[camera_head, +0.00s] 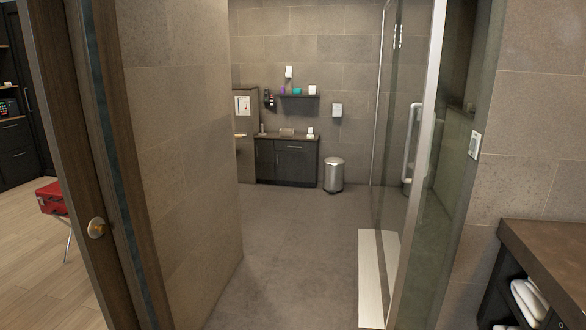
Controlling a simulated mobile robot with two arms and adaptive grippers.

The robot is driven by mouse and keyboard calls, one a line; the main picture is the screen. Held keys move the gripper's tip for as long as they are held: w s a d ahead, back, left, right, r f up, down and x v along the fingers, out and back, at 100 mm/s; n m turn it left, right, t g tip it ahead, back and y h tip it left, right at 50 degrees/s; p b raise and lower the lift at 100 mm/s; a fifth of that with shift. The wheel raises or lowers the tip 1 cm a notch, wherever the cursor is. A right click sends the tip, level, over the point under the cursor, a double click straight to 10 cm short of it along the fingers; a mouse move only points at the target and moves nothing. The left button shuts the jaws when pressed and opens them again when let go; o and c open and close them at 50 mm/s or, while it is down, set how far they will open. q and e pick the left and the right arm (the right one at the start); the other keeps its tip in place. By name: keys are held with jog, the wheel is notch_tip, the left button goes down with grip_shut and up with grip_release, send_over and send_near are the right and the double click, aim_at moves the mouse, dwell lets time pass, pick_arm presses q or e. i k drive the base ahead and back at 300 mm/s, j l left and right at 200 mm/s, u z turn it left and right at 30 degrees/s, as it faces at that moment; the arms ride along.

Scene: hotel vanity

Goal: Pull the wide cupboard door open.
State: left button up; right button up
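A low dark cabinet (287,162) stands against the far tiled wall of the bathroom, under a brown counter. Its front has a narrower panel (264,160) on the left and a wider panel (296,168) on the right. Both look shut. A small light handle shows near the top of the right part, but it is too small to make out well. Neither of my grippers is in view.
The grey floor (290,240) is clear up to the cabinet. A metal bin (333,174) stands right of it. A glass shower panel (400,130) with white sill is at right. A wooden door with brass knob (97,227) is near left; a towel counter (550,255) is near right.

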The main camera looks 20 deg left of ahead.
aim_at(288, 166)
jog(key=i+j+u, duration=0.15)
jog(key=i+u, duration=0.3)
jog(key=i, duration=0.5)
jog(key=i+u, duration=0.1)
jog(key=i, duration=2.3)
jog(key=i+z, duration=0.2)
jog(key=i, duration=1)
jog(key=i+j+z, duration=0.2)
jog(key=i, duration=1)
jog(key=i+u, duration=0.2)
jog(key=i, duration=0.35)
jog(key=i+u, duration=0.25)
jog(key=i, duration=0.25)
jog(key=i+l+u, duration=0.2)
jog(key=i, duration=0.35)
